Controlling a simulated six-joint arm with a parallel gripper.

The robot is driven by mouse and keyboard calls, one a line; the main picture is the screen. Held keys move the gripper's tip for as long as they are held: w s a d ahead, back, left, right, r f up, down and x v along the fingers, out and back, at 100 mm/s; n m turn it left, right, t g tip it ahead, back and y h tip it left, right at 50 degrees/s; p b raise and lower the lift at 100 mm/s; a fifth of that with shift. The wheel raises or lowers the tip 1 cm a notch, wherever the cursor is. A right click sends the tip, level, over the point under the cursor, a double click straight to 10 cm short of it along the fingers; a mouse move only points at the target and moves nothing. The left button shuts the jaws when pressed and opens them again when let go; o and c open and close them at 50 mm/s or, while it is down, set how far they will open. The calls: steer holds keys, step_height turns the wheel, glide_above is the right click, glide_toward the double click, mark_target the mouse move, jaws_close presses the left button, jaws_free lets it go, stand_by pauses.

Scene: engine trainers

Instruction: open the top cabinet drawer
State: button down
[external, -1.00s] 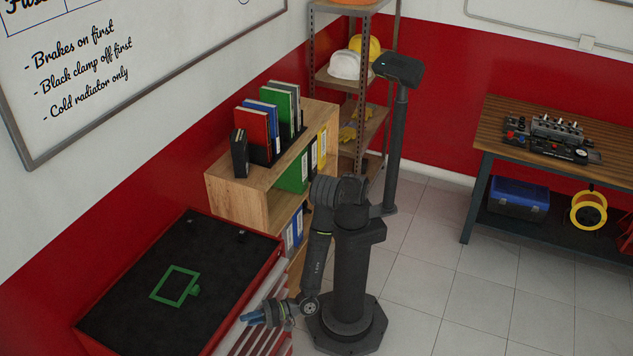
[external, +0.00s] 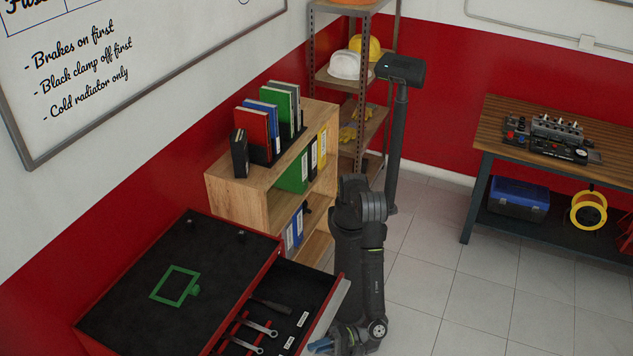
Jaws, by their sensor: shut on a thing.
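The red tool cabinet (external: 262,262) stands at the lower left with a black top. Its top drawer (external: 318,276) is pulled well out to the right and shows a black-lined inside. Wrenches (external: 258,328) and a dark tool (external: 272,307) lie in the drawer, with small white labels beside them. My gripper (external: 322,346) is at the drawer's front edge, near the bottom of the picture, with its blue fingers shut on the drawer's front or handle. The exact grip spot is partly hidden.
A wooden bookshelf (external: 238,200) with binders stands just behind the open drawer. A workbench (external: 490,135) is at the right. The tiled floor (external: 450,290) right of my arm is clear.

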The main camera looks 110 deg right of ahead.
steer(key=s+a, duration=0.4)
steer(key=s, duration=0.1)
steer(key=shift+a+f, duration=0.3)
steer(key=shift+f, duration=0.1)
steer(key=c, duration=1.4)
jaws_free()
steer(key=shift+c, duration=0.2)
steer(key=shift+o, duration=0.6)
steer(key=shift+a+r, duration=0.1)
steer(key=shift+r, duration=0.05)
steer(key=s, duration=1.7)
steer(key=shift+s, duration=0.15)
steer(key=w, duration=1.7)
steer(key=shift+w+r, duration=0.15)
steer(key=shift+w, duration=0.15)
